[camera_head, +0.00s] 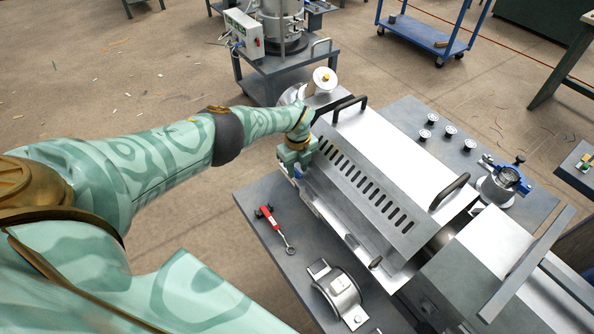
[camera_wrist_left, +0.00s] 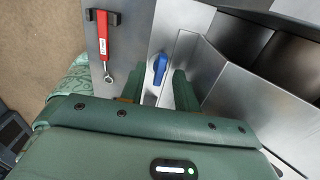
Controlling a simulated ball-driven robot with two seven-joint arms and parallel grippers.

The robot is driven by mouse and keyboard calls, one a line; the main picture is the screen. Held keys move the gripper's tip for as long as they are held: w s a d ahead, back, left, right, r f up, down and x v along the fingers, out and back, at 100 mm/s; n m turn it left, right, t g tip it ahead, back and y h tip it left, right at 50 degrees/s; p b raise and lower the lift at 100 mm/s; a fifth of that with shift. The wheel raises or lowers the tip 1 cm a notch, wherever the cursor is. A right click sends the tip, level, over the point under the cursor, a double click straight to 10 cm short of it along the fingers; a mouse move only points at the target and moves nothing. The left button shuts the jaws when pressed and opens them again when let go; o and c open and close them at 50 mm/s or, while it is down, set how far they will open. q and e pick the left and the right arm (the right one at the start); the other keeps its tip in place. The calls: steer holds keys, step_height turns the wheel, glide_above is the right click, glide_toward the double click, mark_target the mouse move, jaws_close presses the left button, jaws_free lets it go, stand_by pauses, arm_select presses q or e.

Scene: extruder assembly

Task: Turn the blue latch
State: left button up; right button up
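The blue latch (camera_wrist_left: 160,68) is a small blue lever on the metal side of the machine. In the left wrist view it points away from the gripper, slightly tilted to the right. My left gripper (camera_wrist_left: 157,82) is open, with one finger on each side of the latch's near end; contact cannot be told. In the head view my left gripper (camera_head: 296,163) is at the left edge of the slotted metal cover (camera_head: 362,186), and a small bit of blue shows under it. The arm and gripper mostly hide the latch there. My right gripper is out of view.
Black handles (camera_head: 350,105) rise from the cover. Several small knobs stand at the right.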

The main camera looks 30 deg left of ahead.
mark_target(297, 171)
arm_select(q)
steer(key=shift+r+p, duration=2.2)
steer(key=shift+r, duration=0.75)
